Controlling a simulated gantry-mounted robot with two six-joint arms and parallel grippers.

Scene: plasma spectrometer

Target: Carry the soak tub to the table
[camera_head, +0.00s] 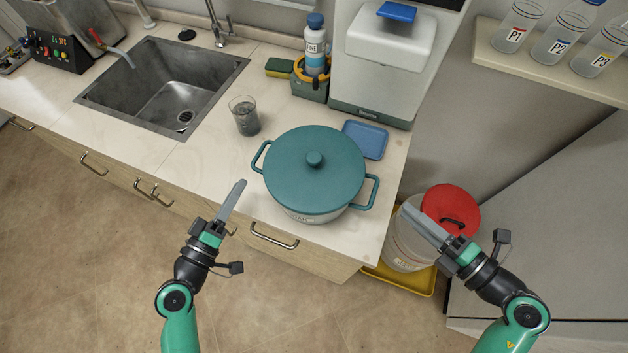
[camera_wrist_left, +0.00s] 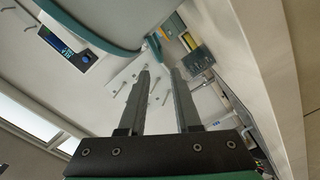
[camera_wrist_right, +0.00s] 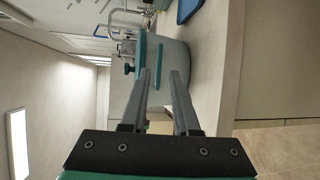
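The soak tub appears to be the large round pot (camera_head: 314,172) with a teal lid, centre knob and two teal side handles. It sits upright on the pale counter (camera_head: 205,180) near its front right corner. Part of it shows in the left wrist view (camera_wrist_left: 100,22) and the right wrist view (camera_wrist_right: 172,62). My left gripper (camera_head: 240,184) is open and empty, left of the tub and just short of its left handle. My right gripper (camera_head: 405,207) is open and empty, right of the right handle and apart from it. No separate table is identifiable.
A glass (camera_head: 244,115) stands left of the tub, with a sink (camera_head: 165,90) beyond. A blue tray (camera_head: 366,139), caddy (camera_head: 309,82) and white machine (camera_head: 385,60) are behind. A red-lidded bucket (camera_head: 408,245) stands right, below the counter. Open floor lies in front.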

